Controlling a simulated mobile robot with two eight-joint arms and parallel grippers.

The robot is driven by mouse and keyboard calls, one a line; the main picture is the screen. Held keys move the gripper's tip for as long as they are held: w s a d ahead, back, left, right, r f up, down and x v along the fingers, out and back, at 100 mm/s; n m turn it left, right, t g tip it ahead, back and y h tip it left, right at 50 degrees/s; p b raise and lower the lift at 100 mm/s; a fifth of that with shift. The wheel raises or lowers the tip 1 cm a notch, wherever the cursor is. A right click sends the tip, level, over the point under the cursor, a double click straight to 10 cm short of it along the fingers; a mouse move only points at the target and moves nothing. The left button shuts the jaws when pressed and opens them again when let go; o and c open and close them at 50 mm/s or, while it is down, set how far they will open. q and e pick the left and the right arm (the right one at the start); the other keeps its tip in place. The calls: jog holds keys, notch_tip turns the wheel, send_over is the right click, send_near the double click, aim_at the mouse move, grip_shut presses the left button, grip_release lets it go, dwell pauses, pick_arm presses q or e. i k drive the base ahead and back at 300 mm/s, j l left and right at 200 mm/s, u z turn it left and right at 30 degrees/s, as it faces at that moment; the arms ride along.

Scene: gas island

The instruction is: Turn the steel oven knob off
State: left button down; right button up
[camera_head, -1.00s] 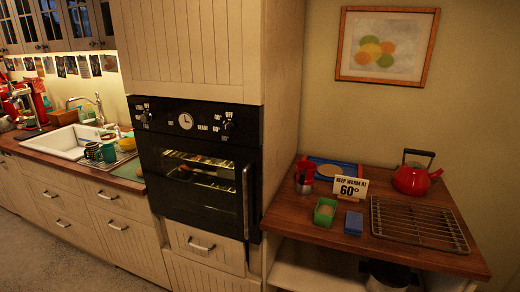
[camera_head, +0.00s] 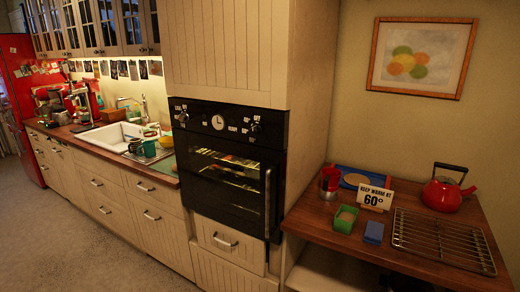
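The black built-in oven (camera_head: 225,202) stands in a tall cream cabinet in the middle of the view. Its control panel has a round clock (camera_head: 218,122) between two knobs. The left knob (camera_head: 182,117) and the right knob (camera_head: 256,129) are small and dark here, and their settings are too small to read. The oven door is shut, with a vertical handle (camera_head: 268,203) at its right side and a lit interior showing through the glass. Neither of my grippers is in view.
A wooden counter (camera_head: 320,222) to the right holds a red kettle (camera_head: 446,188), a wire rack (camera_head: 443,240), a "keep warm at 60°" sign (camera_head: 374,197) and a green box (camera_head: 345,218). A sink counter runs left; the floor (camera_head: 90,245) there is clear.

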aim_at(184, 117)
jog(key=i+j, duration=0.45)
jog(key=j, duration=0.15)
jog(key=i+j, duration=0.4)
jog(key=j, duration=0.2)
jog(key=j+u, duration=0.05)
